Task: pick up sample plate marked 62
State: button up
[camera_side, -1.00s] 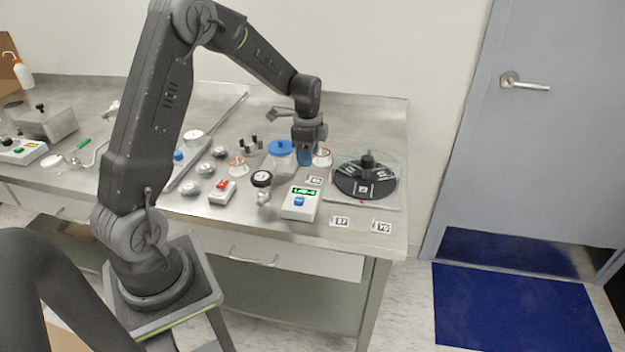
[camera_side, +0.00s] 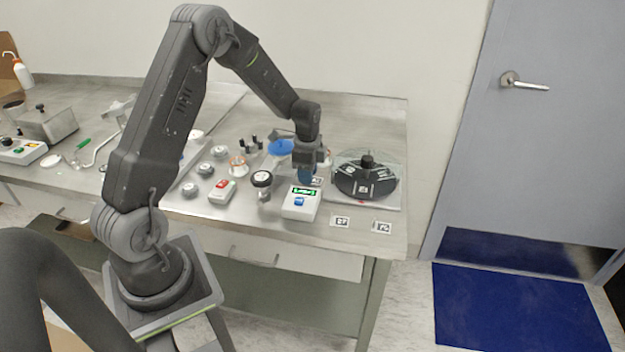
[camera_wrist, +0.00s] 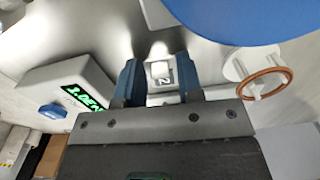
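My gripper (camera_side: 305,179) points down over the bench, just behind the white box with the green display. In the wrist view my gripper (camera_wrist: 160,75) has its two blue fingers apart. A small light sample plate (camera_wrist: 160,70) lies on the metal top between and beyond the fingertips, with a dark mark that looks like a 2; the rest of its mark cannot be read. In the side view this plate (camera_side: 317,181) shows beside the fingers, partly hidden by them. Two other marked plates, one left (camera_side: 340,221) and one right (camera_side: 382,227), lie near the bench's front edge.
The white display box (camera_side: 301,203) stands close in front of my gripper. A round black device (camera_side: 365,179) on a clear base is at right. A blue-lidded jar (camera_side: 281,147) and a white fitting with a copper ring (camera_wrist: 262,82) are close by. Gauges and valves stand at left.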

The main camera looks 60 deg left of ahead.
grip_shut()
jog(key=shift+r, duration=0.1)
